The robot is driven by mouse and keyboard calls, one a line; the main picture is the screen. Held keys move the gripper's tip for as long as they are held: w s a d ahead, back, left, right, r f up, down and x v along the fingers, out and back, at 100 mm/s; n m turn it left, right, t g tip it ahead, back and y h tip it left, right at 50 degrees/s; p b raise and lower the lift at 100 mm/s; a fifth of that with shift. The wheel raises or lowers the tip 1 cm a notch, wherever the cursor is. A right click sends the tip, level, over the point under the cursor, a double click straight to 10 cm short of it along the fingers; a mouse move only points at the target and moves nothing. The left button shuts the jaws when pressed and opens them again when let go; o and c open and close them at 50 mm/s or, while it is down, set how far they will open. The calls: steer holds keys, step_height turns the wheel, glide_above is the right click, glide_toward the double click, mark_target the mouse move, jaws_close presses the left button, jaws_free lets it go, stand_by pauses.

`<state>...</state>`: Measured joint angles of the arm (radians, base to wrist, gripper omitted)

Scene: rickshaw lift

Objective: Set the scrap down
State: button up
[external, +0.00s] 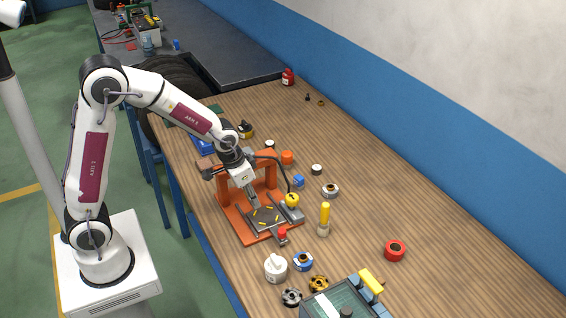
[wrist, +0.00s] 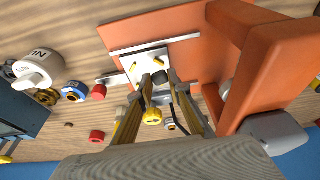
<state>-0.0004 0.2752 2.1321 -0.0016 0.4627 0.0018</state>
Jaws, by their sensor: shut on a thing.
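My gripper (external: 254,200) is low over the dark plate (external: 267,217) of the orange rickshaw lift (external: 234,218), inside its frame. Several small yellow marks or pieces show on the plate. In the wrist view, the fingers (wrist: 161,84) point at the pale plate (wrist: 131,63) and close on a small dark piece (wrist: 158,75), which I take to be the scrap. The fingers hide much of it, and I cannot tell whether it touches the plate. The orange frame (wrist: 270,65) stands close on the right in the wrist view.
The table's right side is mostly clear.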

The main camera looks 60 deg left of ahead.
steer(key=shift+d, duration=0.55)
steer(key=s+d, duration=0.1)
steer(key=d, duration=0.1)
steer(key=s+d+m, duration=0.1)
steer(key=d, duration=0.1)
steer(key=s+d+m, duration=0.1)
steer(key=d, duration=0.2)
steer(key=shift+s+d+f+h, duration=0.1)
steer(key=shift+s+f+h, duration=0.05)
steer(key=shift+f+h, duration=0.15)
steer(key=s+d, duration=0.2)
steer(key=s+d+f+m, duration=0.1)
steer(key=s+d, duration=0.1)
steer(key=s+d+f+m, duration=0.1)
steer(key=s, duration=0.1)
steer(key=shift+s+d+f+g, duration=0.15)
steer(key=shift+d+g, duration=0.15)
steer(key=shift+d, duration=0.1)
steer(key=shift+s+a+f+h, duration=0.1)
steer(key=shift+s+f+h, duration=0.2)
steer(key=shift+w, duration=0.1)
steer(key=shift+w, duration=0.15)
steer(key=w+d, duration=0.3)
steer(key=w, duration=0.6)
steer(key=w+d, duration=0.3)
steer(key=w, duration=0.7)
steer(key=w+d, duration=0.4)
steer(key=w, duration=0.5)
steer(key=shift+w+d, duration=0.1)
steer(key=shift+w, duration=0.1)
